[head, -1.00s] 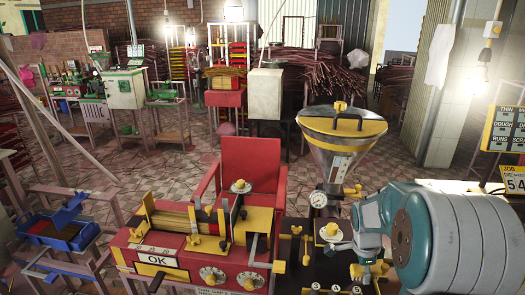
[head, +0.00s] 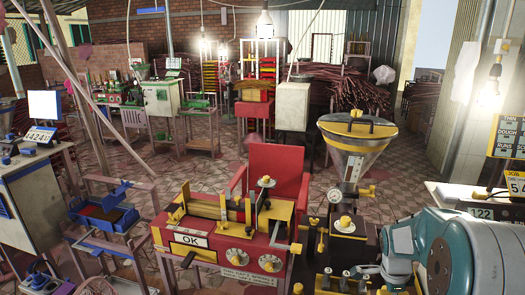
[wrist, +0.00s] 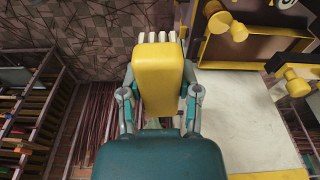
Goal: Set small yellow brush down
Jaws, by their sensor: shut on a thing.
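The small yellow brush (wrist: 158,78) is in the wrist view, a yellow block with pale bristles along its far edge. My gripper (wrist: 160,92) is shut on it, one finger on each side. The gap between brush and surface cannot be judged. In the head view my gripper (head: 368,270) is low at the right, by the dark machine bench, and the brush cannot be made out there.
A red machine marked OK (head: 215,245) stands at front centre, with a steel funnel (head: 352,150) to its right. A blue tray (head: 105,213) is on a stand at left. A dark box with yellow knobs (wrist: 250,40) lies beyond the pale surface. Tiled floor (head: 225,165) is open behind.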

